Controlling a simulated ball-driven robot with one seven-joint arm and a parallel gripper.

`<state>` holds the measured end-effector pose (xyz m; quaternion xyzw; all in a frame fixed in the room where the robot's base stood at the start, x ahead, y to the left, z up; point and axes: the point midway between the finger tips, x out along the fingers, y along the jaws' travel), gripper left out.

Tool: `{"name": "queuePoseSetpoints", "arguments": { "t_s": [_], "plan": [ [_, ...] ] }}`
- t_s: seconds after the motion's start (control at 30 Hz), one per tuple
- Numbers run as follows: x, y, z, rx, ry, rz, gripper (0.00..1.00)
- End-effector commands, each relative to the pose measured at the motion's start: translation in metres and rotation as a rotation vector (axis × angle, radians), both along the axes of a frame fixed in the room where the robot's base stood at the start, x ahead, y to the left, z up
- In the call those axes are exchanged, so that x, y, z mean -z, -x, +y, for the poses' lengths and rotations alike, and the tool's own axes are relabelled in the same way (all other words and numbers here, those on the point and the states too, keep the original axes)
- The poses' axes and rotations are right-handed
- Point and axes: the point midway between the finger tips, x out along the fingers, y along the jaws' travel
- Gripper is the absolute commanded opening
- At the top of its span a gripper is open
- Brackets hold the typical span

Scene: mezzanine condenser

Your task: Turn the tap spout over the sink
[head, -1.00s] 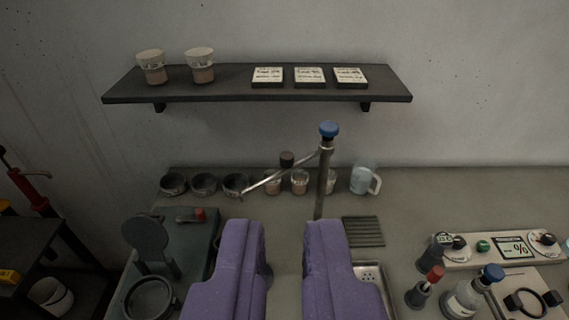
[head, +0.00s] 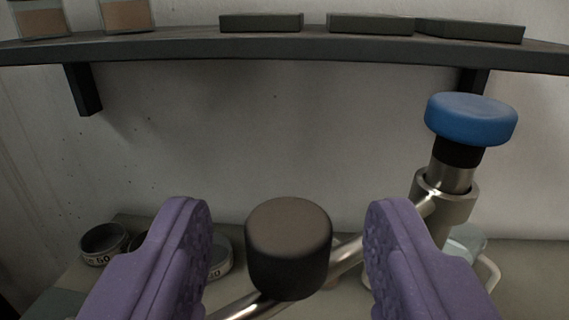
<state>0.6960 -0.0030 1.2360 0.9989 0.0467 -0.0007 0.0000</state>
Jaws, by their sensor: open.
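The tap has a blue cap (head: 471,119) on top of a metal post at the right. Its thin metal spout (head: 346,257) slopes from the post down to the left. A dark cylindrical knob (head: 288,247) stands up from the spout. My gripper (head: 287,222), with purple padded fingers, is open. The knob lies between the two fingers in the picture, with a gap on each side. The right finger overlaps part of the spout. The spout's outlet end and the sink are out of view.
A dark shelf (head: 300,49) on brackets runs along the wall above, carrying dark flat blocks (head: 262,22) and jars (head: 127,16). A clear jug (head: 466,243) stands behind the post.

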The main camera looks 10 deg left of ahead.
Motion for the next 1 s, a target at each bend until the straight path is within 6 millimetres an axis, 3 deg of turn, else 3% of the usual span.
{"name": "queuePoseSetpoints", "arguments": {
  "t_s": [0.2,0.47,0.57,0.7,0.73,1.0],
  "plan": [
    [0.0,-0.024,0.002,0.0,0.0,-0.001,0.54],
    [-0.001,-0.026,0.002,0.001,0.0,-0.001,0.54],
    [-0.001,-0.026,0.002,0.001,0.0,-0.001,0.36],
    [-0.001,-0.026,0.002,0.001,0.0,-0.001,0.04],
    [-0.001,-0.026,0.002,0.001,0.0,0.0,0.0],
    [-0.002,-0.025,0.001,-0.006,0.0,0.0,0.0]
  ]
}}
